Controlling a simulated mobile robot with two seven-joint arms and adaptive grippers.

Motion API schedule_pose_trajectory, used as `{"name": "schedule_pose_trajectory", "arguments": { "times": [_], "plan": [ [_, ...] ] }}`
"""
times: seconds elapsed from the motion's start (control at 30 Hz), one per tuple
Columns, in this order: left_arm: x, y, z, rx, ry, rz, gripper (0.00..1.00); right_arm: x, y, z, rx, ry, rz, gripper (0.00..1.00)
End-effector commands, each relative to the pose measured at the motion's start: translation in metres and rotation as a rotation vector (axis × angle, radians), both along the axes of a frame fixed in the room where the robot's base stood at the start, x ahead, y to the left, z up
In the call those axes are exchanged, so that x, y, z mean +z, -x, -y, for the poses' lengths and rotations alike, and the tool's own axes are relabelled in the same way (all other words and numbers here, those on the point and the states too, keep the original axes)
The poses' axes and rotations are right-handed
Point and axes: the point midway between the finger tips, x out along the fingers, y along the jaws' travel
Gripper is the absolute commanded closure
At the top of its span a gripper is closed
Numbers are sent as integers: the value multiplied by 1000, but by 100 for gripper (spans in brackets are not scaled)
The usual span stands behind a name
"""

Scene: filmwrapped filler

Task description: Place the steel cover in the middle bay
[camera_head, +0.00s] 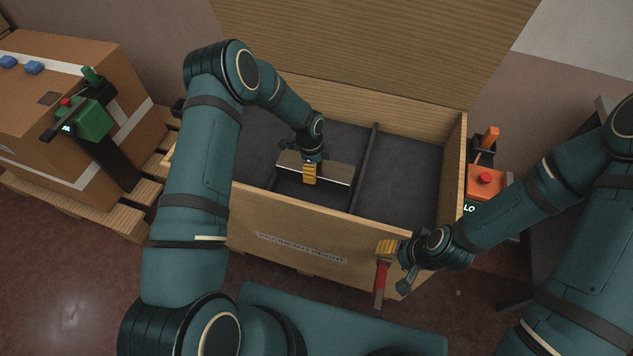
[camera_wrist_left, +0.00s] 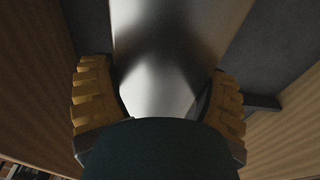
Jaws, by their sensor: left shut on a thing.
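The steel cover (camera_head: 340,172) is a flat, shiny plate inside the wooden crate (camera_head: 290,238), over the middle bay (camera_head: 325,200). My left gripper (camera_head: 309,173) is shut on it from above. In the left wrist view the cover (camera_wrist_left: 180,30) runs between the yellow fingers of the left gripper (camera_wrist_left: 160,105). Whether the cover touches the bay floor cannot be told. A dark divider (camera_head: 364,165) stands to the right of the cover.
The right bay (camera_head: 400,185) is empty. The crate's lid (camera_head: 370,45) stands raised behind. A brown carton (camera_head: 60,110) with a green device (camera_head: 90,120) sits on a pallet (camera_head: 110,215) at left. An orange device (camera_head: 484,180) stands right of the crate.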

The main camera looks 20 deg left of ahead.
Motion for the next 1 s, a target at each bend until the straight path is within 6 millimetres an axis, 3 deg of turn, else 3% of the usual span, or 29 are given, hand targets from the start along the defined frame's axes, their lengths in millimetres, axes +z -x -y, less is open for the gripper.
{"name": "schedule_pose_trajectory", "arguments": {
  "times": [0.1, 0.37, 0.6, 0.97, 1.0],
  "plan": [
    [-21, 0, 0, 1, 0, 1, 66, -6, -1, 0, -1, 0, 3, 44],
    [-39, 0, 0, 3, -1, 2, 66, -9, -2, 0, -2, 1, 5, 44],
    [-69, 0, 0, 3, 0, 2, 66, -16, -3, 0, -2, 2, 8, 44],
    [-72, -1, 0, 3, 0, 3, 66, -18, -4, 1, -2, 2, 9, 44],
    [-73, 0, 0, 3, 0, 1, 13, -18, -4, 1, -2, 2, 9, 44]
  ]
}}
